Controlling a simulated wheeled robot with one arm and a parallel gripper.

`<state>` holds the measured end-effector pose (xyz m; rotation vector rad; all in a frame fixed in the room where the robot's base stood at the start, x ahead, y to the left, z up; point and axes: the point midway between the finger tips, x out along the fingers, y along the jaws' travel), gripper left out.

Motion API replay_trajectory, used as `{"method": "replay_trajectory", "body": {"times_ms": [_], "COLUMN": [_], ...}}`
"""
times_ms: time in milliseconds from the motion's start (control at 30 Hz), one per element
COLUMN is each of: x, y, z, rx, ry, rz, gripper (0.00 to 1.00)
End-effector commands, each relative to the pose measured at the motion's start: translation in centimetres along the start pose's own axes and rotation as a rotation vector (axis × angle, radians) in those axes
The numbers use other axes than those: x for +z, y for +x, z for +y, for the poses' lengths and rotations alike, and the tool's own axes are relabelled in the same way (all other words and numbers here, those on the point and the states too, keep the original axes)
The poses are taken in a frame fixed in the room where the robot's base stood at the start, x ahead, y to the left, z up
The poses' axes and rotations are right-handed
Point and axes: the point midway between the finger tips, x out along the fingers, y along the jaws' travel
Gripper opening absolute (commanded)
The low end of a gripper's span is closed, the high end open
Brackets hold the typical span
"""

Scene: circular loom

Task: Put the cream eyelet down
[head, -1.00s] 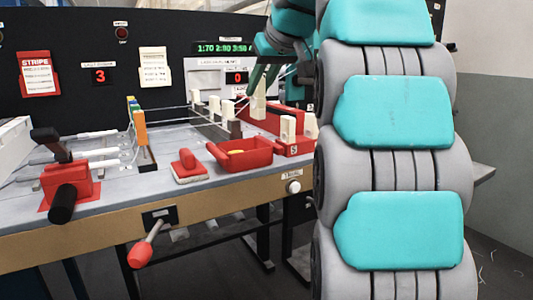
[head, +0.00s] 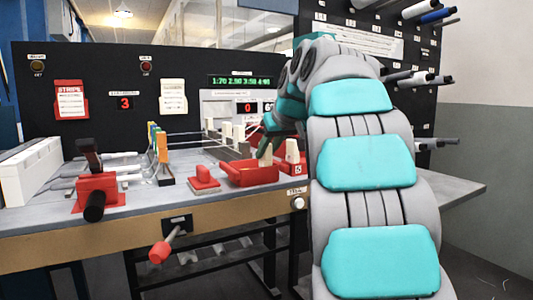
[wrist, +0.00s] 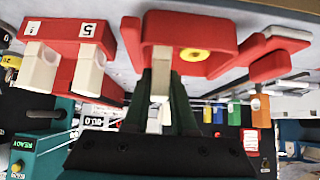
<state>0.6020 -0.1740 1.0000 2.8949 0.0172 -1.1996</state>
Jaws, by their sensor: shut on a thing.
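My gripper (wrist: 160,80) is shut on a cream eyelet (wrist: 160,88), a small pale block between the dark fingertips in the wrist view. In the head view my gripper (head: 264,151) is at the back right of the red tray (head: 250,179), and the held eyelet is hard to make out. In the wrist view the tray (wrist: 148,40) lies just past the fingertips, with a yellow ring (wrist: 194,55) in it. I cannot tell whether the eyelet touches the tray.
A red stand marked 5 (wrist: 88,50) with cream eyelets (wrist: 38,66) is beside the tray; it also shows in the head view (head: 293,169). A red-handled block (head: 204,178) is left of the tray. Taut threads and cream posts (head: 226,130) stand behind.

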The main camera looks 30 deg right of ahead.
Motion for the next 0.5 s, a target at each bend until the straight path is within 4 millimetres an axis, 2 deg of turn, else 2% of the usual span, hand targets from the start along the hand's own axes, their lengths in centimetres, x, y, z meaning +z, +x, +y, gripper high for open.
{"method": "replay_trajectory", "body": {"times_ms": [133,167,400,500], "x": [0.29,0.19,0.17,0.19], "y": [0.29,0.19,0.16,0.16], "z": [-0.06,-0.04,-0.02,-0.01], "rx": [-0.001,-0.001,0.0,0.0], "ry": [0.0,0.0,0.0,0.0], "rz": [0.0,0.001,0.0,0.0], "gripper": [0.0,0.27,0.54,0.54]}}
